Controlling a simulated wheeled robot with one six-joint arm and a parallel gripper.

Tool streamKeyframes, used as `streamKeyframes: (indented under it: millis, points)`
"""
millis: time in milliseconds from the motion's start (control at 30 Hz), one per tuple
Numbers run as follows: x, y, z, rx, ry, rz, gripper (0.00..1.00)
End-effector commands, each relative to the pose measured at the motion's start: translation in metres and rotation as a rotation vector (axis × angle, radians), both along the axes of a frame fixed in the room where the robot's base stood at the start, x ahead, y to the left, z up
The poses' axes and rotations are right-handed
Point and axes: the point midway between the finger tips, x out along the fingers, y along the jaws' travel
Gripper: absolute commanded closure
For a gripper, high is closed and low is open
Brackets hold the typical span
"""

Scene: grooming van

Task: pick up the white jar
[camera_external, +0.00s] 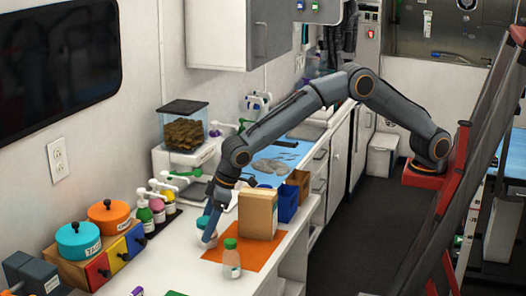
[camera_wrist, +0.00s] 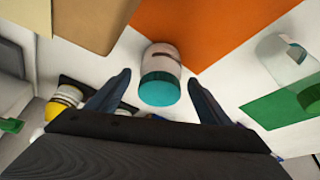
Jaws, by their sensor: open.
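The white jar (camera_wrist: 160,54) has a teal lid (camera_wrist: 160,90) and shows in the wrist view between my two fingers. It stands on the white counter beside the orange mat's edge. In the external view a small pale part of the jar (camera_external: 210,241) shows by my fingertips; the rest is hidden. My gripper (camera_external: 207,226) points down over it. In the wrist view my gripper (camera_wrist: 160,78) is open, one finger on each side of the jar, with gaps showing. I cannot tell the height of the fingertips against the jar.
A clear bottle with a green cap (camera_external: 231,258) and a tan box (camera_external: 258,214) stand close by on the orange mat (camera_external: 262,246). Pump bottles (camera_external: 157,207) stand behind on the left. Teal and orange canisters (camera_external: 78,240) sit further left. The counter's front edge is at right.

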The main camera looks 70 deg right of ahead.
Motion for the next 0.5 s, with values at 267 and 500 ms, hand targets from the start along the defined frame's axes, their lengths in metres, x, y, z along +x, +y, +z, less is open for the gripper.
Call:
streamKeyframes:
  millis: [267,500]
  points:
    - [0.003,0.0015,-0.0081,0.0,0.0,0.0,0.27]
    - [0.003,0.0014,-0.0079,0.0,0.0,0.0,0.53]
